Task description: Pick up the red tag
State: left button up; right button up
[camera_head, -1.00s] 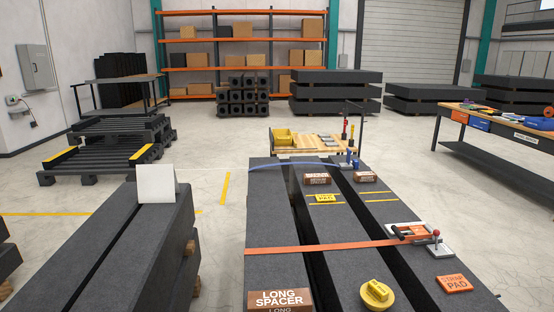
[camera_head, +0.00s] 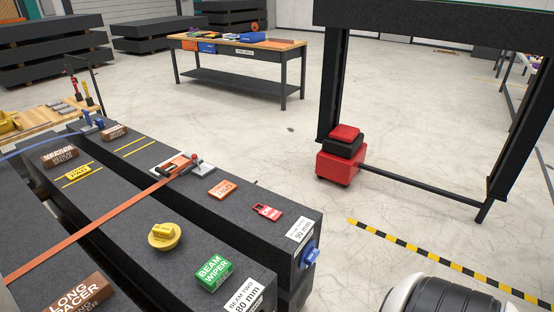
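A red tag (camera_head: 267,211) with white lettering and a loop at its upper left lies on top of the right-hand dark granite beam (camera_head: 215,215), near the beam's front end. The orange pad (camera_head: 223,189) lies a little behind and left of it. Nothing covers the tag. Neither of my grippers is in view, so nothing shows between them and the tag.
Beside it are a green beam wiper block (camera_head: 214,272), a yellow round knob (camera_head: 164,236) and an orange strap (camera_head: 100,227) with a ratchet (camera_head: 182,166). A blue fitting (camera_head: 311,254) sticks out of the beam end. Open floor lies right, before a dark frame (camera_head: 335,80) and red boxes (camera_head: 340,160).

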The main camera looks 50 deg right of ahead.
aim_at(272, 214)
jog(key=z, duration=1.4)
